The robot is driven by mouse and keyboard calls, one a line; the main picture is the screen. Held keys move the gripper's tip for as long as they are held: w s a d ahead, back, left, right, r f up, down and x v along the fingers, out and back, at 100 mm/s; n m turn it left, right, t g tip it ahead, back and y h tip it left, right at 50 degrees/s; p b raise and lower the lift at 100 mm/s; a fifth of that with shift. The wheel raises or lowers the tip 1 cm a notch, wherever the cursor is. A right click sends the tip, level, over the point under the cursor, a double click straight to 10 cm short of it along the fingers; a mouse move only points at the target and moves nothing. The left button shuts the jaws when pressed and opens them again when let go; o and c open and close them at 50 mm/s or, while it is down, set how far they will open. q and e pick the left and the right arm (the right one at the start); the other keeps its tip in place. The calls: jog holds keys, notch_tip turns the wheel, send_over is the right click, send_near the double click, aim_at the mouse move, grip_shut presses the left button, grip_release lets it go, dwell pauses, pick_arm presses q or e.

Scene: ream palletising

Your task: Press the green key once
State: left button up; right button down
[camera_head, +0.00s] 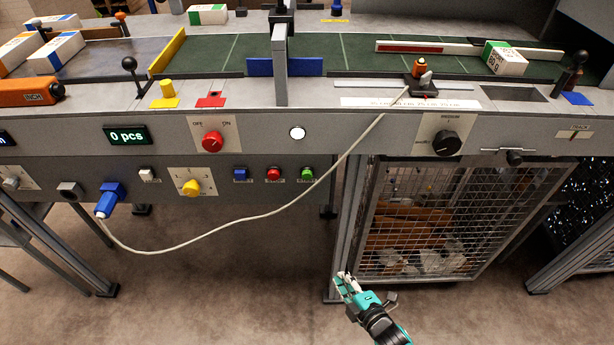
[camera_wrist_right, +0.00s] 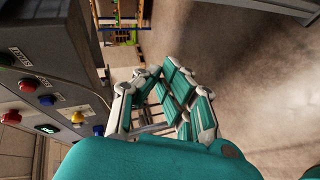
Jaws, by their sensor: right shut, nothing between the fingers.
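The green key (camera_head: 307,173) is a round button on the grey front panel in the head view, right of a red key (camera_head: 273,174) and a blue key (camera_head: 240,174). It also shows at the left of the right wrist view (camera_wrist_right: 20,57). My right gripper (camera_head: 345,281), teal and grey, is low in front of the bench, below and to the right of the green key and well apart from it. It is shut and empty; its fingers fill the middle of the right wrist view (camera_wrist_right: 158,85). My left gripper is not in view.
A white cable (camera_head: 235,240) hangs from a blue plug (camera_head: 110,200) across the panel front, just below the keys. A red knob (camera_head: 212,141) and a yellow knob (camera_head: 192,188) stick out nearby. A mesh cage (camera_head: 425,225) stands under the bench on the right. The floor in front is clear.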

aim_at(307, 175)
jog(key=a+r+n+y, duration=0.2)
jog(key=a+r+n, duration=0.1)
jog(key=r, duration=0.5)
jog(key=w+a+r+n+t+y, duration=0.1)
jog(key=a+r+n+y, duration=0.2)
jog(key=r+n, duration=0.2)
jog(key=a+r+n+t+y, duration=0.1)
jog(key=a+r+n+y, duration=0.2)
jog(key=r, duration=0.8)
jog(key=shift+w+a+n, duration=0.35)
jog(key=shift+a+n, duration=0.25)
jog(key=shift+n, duration=0.4)
jog(key=shift+w+f, duration=0.1)
jog(key=shift+w, duration=0.05)
jog(key=w+b, duration=0.3)
jog(key=w, duration=0.5)
jog(key=shift+w, duration=0.25)
jog(key=shift+w+b, duration=0.15)
jog(key=shift+b, duration=0.15)
jog(key=shift+w, duration=0.3)
